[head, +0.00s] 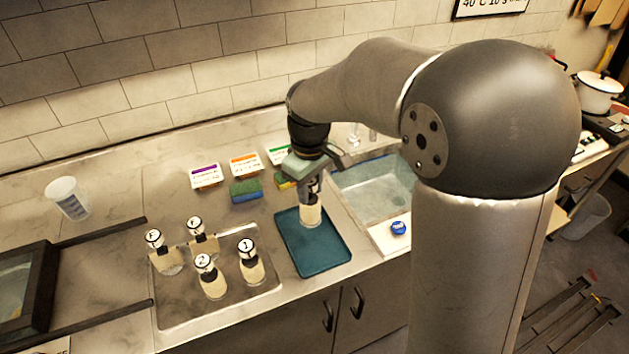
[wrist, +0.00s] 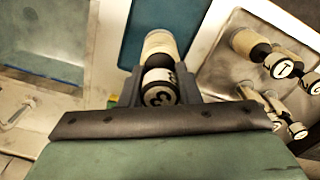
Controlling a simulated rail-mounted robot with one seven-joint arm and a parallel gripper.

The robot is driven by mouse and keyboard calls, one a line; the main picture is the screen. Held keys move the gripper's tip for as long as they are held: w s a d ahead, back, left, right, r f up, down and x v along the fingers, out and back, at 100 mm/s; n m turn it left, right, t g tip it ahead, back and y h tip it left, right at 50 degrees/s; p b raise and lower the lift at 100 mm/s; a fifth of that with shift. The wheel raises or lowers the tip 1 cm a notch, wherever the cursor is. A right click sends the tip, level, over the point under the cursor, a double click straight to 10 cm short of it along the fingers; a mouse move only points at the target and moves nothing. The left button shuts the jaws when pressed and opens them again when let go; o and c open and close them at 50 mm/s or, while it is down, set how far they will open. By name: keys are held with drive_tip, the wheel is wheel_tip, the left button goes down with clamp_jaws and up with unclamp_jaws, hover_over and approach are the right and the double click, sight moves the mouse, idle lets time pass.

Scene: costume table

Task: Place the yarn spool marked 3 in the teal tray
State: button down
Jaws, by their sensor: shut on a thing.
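The yarn spool marked 3 (wrist: 158,88) is cream with a black-and-white cap, and its 3 shows in the wrist view. In the head view the spool (head: 311,214) stands upright under my gripper (head: 313,190), within the outline of the teal tray (head: 331,257), toward its back. My gripper (wrist: 160,97) is shut on the spool's cap end. I cannot tell whether the spool's base touches the tray floor. The teal tray also shows in the wrist view (wrist: 195,14), behind the spool. No other thing is seen in the tray.
A metal tray (head: 220,305) left of the teal tray holds several similar capped spools, two marked 1 (head: 249,262) and 2 (head: 211,277). A sponge (head: 246,190) and small labelled boxes stand behind. A sink (head: 375,190) lies right, with a blue round item (head: 398,228) nearby.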

sight(311, 209)
drive_tip(key=shift+f+b, duration=2)
drive_tip(key=shift+f, duration=1.05)
drive_tip(key=shift+f+b, duration=0.4)
drive_tip(key=shift+f, duration=0.1)
drive_tip(key=c, duration=0.6)
unclamp_jaws()
drive_tip(key=shift+r+p, duration=2.6)
drive_tip(key=shift+r, duration=0.95)
drive_tip(key=shift+d, duration=0.1)
